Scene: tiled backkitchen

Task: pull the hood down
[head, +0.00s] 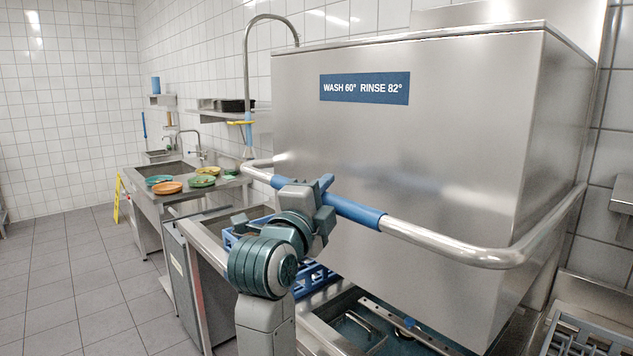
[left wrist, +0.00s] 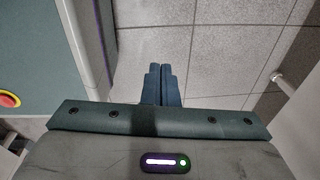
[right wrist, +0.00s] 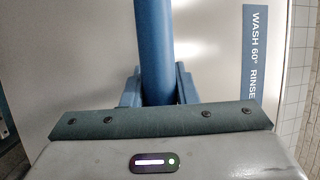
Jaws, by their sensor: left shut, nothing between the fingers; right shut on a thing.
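The hood (head: 430,130) is a large stainless steel box with a blue label reading "WASH 60° RINSE 82°". It stands raised above the machine's wash tank (head: 360,325), with an open gap below its lower edge. A steel bar handle (head: 450,245) with a blue grip sleeve (head: 352,208) runs around its front. My right gripper (head: 325,190) is shut on the blue sleeve. In the right wrist view the sleeve (right wrist: 154,50) passes between the fingers. My left gripper (left wrist: 163,80) is shut and empty above the floor tiles in the left wrist view; the head view does not show it.
A blue dish rack (head: 315,277) sits beside the tank, partly behind my right arm. A sink counter with several coloured plates (head: 203,181) stands at the left. A tall spray hose (head: 247,80) rises behind the handle. A yellow floor sign (head: 117,200) stands further left. The tiled floor (head: 65,270) is clear.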

